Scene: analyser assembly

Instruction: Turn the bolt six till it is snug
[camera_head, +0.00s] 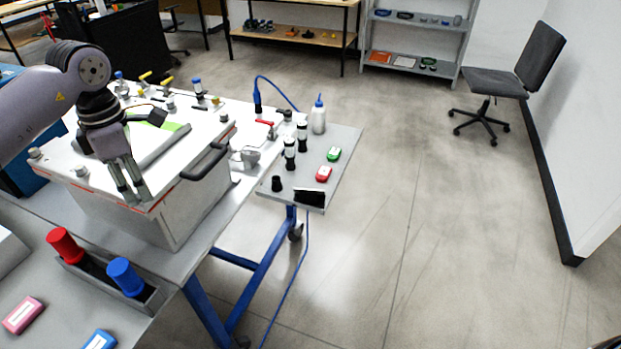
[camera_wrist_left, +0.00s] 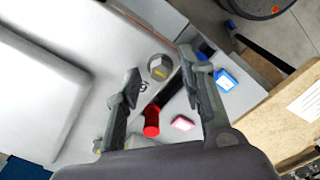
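In the left wrist view a grey hex bolt head (camera_wrist_left: 160,67) with a yellowish face sits on the white lid (camera_wrist_left: 110,40) near its edge. A small dark printed mark that looks like a 6 lies beside it. My left gripper (camera_wrist_left: 160,75) is open, with one finger on each side of the bolt in this view and a gap to both. In the head view my left gripper (camera_head: 134,198) points down at the front corner of the white analyser box (camera_head: 200,200); the bolt under it is hidden there. My right gripper is not in view.
Other bolts (camera_head: 81,171) stand along the lid's edges, and a dark handle (camera_head: 205,161) is on its side. A grey holder with a red-handled tool (camera_head: 66,246) and a blue-handled tool (camera_head: 126,277) stands in front. A side table (camera_head: 335,165) with bottles is to the right.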

